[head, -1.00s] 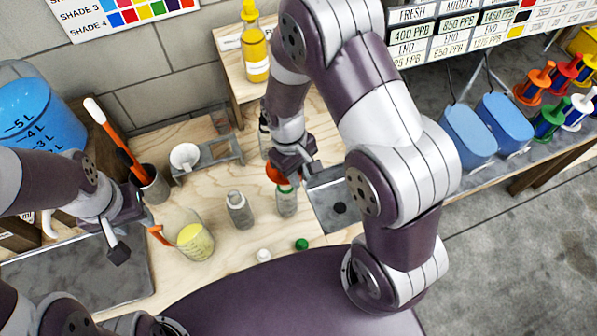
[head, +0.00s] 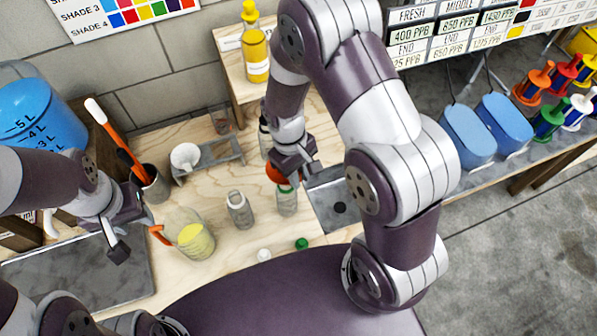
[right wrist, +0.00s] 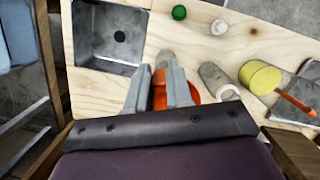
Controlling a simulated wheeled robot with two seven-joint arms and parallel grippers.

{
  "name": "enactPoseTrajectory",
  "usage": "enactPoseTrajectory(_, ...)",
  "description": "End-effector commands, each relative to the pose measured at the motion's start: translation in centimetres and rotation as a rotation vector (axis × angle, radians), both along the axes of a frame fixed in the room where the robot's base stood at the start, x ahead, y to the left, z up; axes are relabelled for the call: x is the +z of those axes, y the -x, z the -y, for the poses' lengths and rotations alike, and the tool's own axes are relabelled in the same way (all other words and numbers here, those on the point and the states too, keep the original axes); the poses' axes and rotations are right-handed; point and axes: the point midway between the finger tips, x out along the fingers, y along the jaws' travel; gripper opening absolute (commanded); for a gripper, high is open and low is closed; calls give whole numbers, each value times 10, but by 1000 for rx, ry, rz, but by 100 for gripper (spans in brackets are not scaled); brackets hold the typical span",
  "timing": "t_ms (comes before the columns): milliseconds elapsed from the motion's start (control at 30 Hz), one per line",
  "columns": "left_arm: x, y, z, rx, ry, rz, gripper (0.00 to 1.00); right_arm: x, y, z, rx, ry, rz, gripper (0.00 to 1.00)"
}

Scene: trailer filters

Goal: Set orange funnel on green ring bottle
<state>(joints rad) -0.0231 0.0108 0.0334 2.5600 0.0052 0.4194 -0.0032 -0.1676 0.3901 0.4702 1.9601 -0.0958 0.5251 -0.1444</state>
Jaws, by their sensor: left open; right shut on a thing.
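My right gripper (head: 281,170) is shut on the orange funnel (head: 273,174), which my wrist partly hides. The funnel also shows between and beside the fingers in the right wrist view (right wrist: 160,91). The grey bottle with a green ring (head: 287,203) stands upright on the bench just below the funnel. The funnel overlaps the bottle's top in the head view; I cannot tell whether they touch. A grey bottle top (right wrist: 166,58) shows beyond the fingers in the right wrist view. My left gripper (head: 133,236) is open and empty at the left, away from both.
Another grey bottle (head: 240,211) stands just left of the green ring bottle. A jug with yellow liquid (head: 194,238) stands further left. A green cap (head: 302,244) and a white cap (head: 264,255) lie in front. A grey rack (head: 212,158) is behind; a sink (head: 340,205) is at right.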

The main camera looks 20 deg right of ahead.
Motion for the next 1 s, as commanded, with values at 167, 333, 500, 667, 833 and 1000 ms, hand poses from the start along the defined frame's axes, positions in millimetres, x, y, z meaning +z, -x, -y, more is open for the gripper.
enactPoseTrajectory(167, 3, 0, 0, 0, 0, 0, 43, 0, 0, 0, 0, 0, 0, 0)
enactPoseTrajectory(333, 2, 0, 0, 0, 0, 0, 43, 0, 0, 0, 0, 0, 0, 0)
enactPoseTrajectory(500, 0, 0, 0, 0, 0, 0, 43, -3, 0, 0, 0, 0, 0, 0)
enactPoseTrajectory(667, -2, 0, 0, 0, 0, 0, 43, -6, 0, 0, 0, 0, 0, 0)
enactPoseTrajectory(833, -4, 0, 0, 0, 0, 0, 43, -9, 0, 0, 0, 0, 0, 0)
enactPoseTrajectory(1000, -7, 0, 0, 0, 0, 0, 43, -13, 0, 0, 0, 0, 0, 0)
